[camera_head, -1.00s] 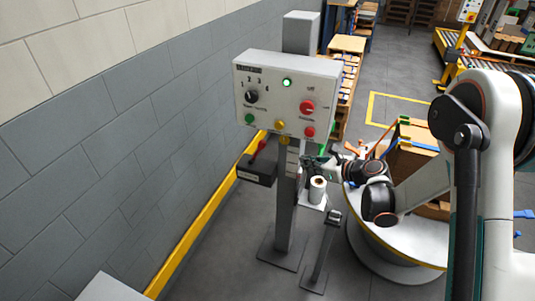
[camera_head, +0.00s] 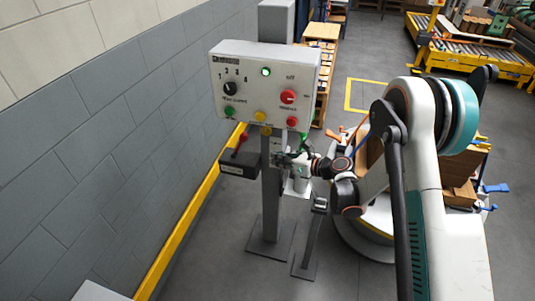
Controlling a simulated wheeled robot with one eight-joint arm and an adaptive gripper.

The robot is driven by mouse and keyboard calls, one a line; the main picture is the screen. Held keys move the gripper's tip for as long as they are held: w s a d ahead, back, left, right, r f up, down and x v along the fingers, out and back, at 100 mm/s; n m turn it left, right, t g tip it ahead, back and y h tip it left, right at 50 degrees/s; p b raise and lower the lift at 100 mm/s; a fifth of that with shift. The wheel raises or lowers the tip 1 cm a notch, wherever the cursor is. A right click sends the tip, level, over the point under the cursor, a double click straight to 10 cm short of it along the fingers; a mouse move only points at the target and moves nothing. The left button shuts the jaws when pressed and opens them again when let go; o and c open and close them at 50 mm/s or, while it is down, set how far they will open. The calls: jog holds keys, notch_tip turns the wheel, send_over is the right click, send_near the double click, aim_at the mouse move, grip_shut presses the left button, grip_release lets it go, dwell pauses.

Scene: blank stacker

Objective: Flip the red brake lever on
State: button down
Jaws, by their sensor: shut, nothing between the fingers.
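The red brake lever (camera_head: 240,143) stands up from a dark box (camera_head: 238,163) on the left side of the grey post, below the control panel. The lever looks tilted slightly to the right at its top. My gripper (camera_head: 277,158) is shut and empty, in front of the post just right of the dark box. A gap shows between it and the lever. The fingertips are small and partly blend with the post.
The control panel (camera_head: 264,88) with a dial and several coloured buttons sits above on the grey post (camera_head: 270,205). A shorter stand (camera_head: 312,235) is to the right. A yellow rail (camera_head: 190,238) runs along the wall. Boxes and a round white platform are behind my arm.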

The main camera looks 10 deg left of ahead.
jog(key=b, duration=0.3)
send_near(240, 145)
notch_tip(240, 145, down, 3)
jog(key=s, duration=0.1)
jog(key=shift+w+a+r+b, duration=0.35)
jog(key=shift+w+a+r, duration=0.4)
jog(key=shift+w+a, duration=0.1)
jog(key=shift+w+a+r, duration=0.3)
jog(key=shift+a+r, duration=0.05)
jog(key=shift+a, duration=0.1)
jog(key=shift+r, duration=0.1)
jog(key=shift+a+r+h+p, duration=0.5)
jog(key=shift+a+h+p, duration=0.1)
jog(key=shift+h+p, duration=0.15)
